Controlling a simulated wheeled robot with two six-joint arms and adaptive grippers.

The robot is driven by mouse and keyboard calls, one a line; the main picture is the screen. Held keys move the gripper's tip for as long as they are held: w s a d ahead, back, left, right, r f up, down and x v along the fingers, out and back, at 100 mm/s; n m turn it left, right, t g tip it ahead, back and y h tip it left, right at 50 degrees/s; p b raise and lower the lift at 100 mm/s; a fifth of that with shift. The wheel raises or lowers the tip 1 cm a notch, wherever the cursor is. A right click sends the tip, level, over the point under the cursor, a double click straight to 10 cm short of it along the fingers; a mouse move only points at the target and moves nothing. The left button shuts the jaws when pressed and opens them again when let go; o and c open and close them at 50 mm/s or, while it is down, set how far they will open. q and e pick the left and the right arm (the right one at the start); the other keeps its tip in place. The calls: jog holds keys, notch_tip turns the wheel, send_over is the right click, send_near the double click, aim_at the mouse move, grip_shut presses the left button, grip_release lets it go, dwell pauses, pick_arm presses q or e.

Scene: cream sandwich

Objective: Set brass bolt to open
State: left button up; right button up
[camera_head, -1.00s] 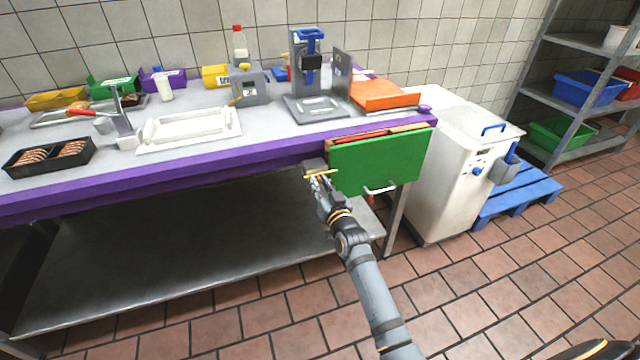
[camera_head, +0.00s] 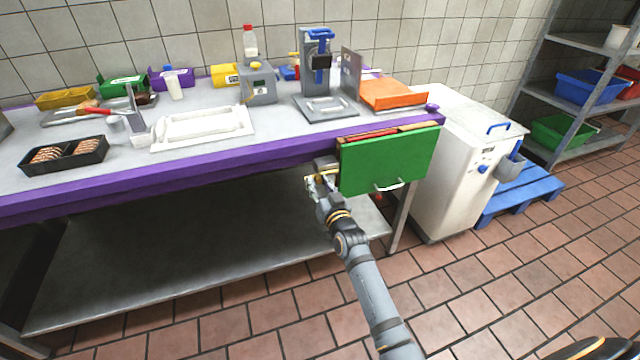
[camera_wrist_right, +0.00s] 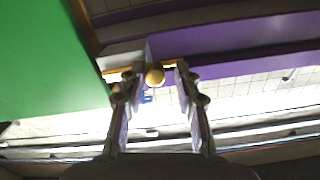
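The brass bolt (camera_wrist_right: 154,76) shows in the right wrist view as a thin yellow bar with a round knob. It sits on a grey block under the purple table edge, beside the green drawer front (camera_head: 388,160). My right gripper (camera_head: 321,181) is at this block, just left of the drawer front. In the wrist view its two fingers (camera_wrist_right: 156,84) stand apart, one on each side of the knob. I cannot tell whether either finger touches it. In the head view the gripper largely hides the bolt. My left gripper is not in view.
The purple table edge (camera_head: 180,165) runs close above my right gripper. A metal shelf (camera_head: 200,260) lies below. The drawer has a pale handle (camera_head: 389,186). A white machine (camera_head: 455,170) stands to the right. The floor in front is clear.

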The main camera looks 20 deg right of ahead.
jog(key=shift+o, duration=0.6)
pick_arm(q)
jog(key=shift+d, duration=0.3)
pick_arm(e)
jog(key=shift+d, duration=0.1)
jog(key=shift+s, duration=0.4)
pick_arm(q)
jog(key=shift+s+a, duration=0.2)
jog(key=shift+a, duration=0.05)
pick_arm(e)
jog(key=s, duration=1.1)
jog(key=shift+s+d, duration=0.15)
